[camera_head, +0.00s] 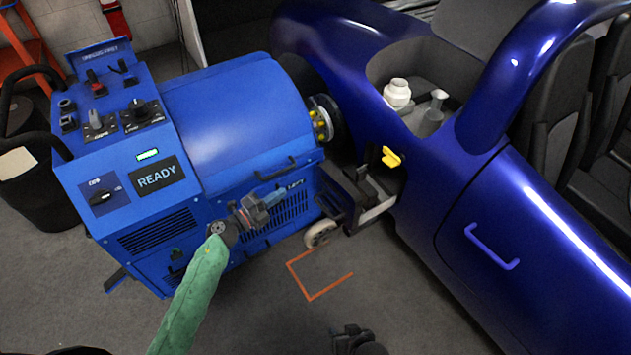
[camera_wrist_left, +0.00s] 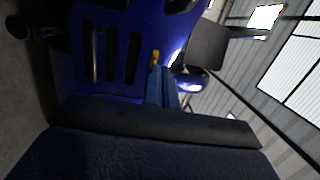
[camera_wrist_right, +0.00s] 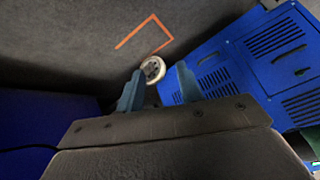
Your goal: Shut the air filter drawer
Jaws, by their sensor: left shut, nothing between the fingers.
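The blue dynamometer cabinet (camera_head: 232,110) stands at the left in the head view. Its lower front has a slatted blue panel (camera_head: 290,216) with a small label and a dark handle (camera_head: 275,168) above it. I take this panel for the air filter drawer's front; how far out it sits I cannot tell. My left gripper (camera_head: 281,195) is shut and empty, right in front of the panel and partly covering it. Its closed fingers (camera_wrist_left: 161,74) show beside dark slots in the left wrist view. My right gripper (camera_wrist_right: 158,88) is open and empty, low above the floor, away from the cabinet.
The blue car (camera_head: 500,200) stands close at the right. A dark box-like part (camera_head: 345,190) and a pale caster wheel (camera_head: 320,233) are at the cabinet's right corner. Orange floor marking (camera_head: 310,297) lies on clear floor in front. A black bin (camera_head: 35,195) stands left.

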